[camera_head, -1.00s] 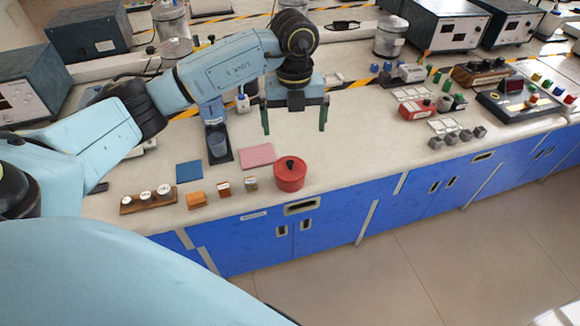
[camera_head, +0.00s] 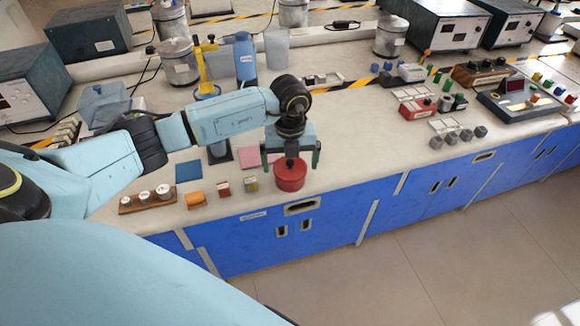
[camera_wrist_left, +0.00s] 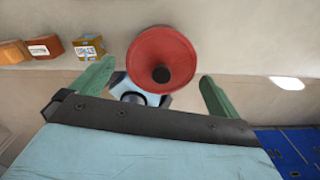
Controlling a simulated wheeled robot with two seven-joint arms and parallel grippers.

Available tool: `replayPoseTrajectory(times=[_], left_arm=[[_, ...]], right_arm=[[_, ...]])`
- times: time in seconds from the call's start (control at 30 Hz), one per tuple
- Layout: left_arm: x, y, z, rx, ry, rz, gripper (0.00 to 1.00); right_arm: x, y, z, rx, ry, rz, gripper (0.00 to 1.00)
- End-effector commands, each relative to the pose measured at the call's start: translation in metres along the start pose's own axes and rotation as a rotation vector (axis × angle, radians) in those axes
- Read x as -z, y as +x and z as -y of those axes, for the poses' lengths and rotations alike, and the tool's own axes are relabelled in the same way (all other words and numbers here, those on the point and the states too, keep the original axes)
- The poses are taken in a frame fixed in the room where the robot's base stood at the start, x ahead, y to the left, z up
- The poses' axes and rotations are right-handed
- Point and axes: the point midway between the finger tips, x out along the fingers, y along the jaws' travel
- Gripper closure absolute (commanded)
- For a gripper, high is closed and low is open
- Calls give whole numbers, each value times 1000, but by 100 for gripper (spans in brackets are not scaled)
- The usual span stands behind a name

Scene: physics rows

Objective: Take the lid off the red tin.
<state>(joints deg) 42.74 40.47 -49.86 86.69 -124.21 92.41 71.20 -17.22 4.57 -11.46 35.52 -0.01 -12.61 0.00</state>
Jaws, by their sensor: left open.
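The red tin (camera_head: 290,179) stands near the front edge of the bench, with its lid on. My left gripper (camera_head: 290,165) is open and points down over the tin. In the left wrist view its two green fingers (camera_wrist_left: 153,85) are on either side of the lid's near part, apart from it. In the head view the gripper hides the knob and part of the lid. My right gripper is not in view.
Left of the tin are small boxes, one orange (camera_head: 196,199), and a wooden block with white-topped pieces (camera_head: 148,199). A pink pad (camera_head: 250,155) and a blue pad (camera_head: 188,171) lie behind. Bench right of the tin is clear up to a red box (camera_head: 418,110).

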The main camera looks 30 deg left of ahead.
Motion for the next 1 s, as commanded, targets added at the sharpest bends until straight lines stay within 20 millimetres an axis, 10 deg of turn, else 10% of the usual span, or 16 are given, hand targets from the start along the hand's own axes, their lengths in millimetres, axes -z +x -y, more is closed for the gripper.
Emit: replayPoseTrajectory(times=[0.23, 0.57, 1.0], left_arm=[[0, 4, 0, 1, 0, 1, 0], [0, 3, 0, 1, 0, 1, 42], [-2, -29, 0, 4, 0, 5, 42]], right_arm=[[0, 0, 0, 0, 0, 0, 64], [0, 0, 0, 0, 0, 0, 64], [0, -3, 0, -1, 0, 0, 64]])
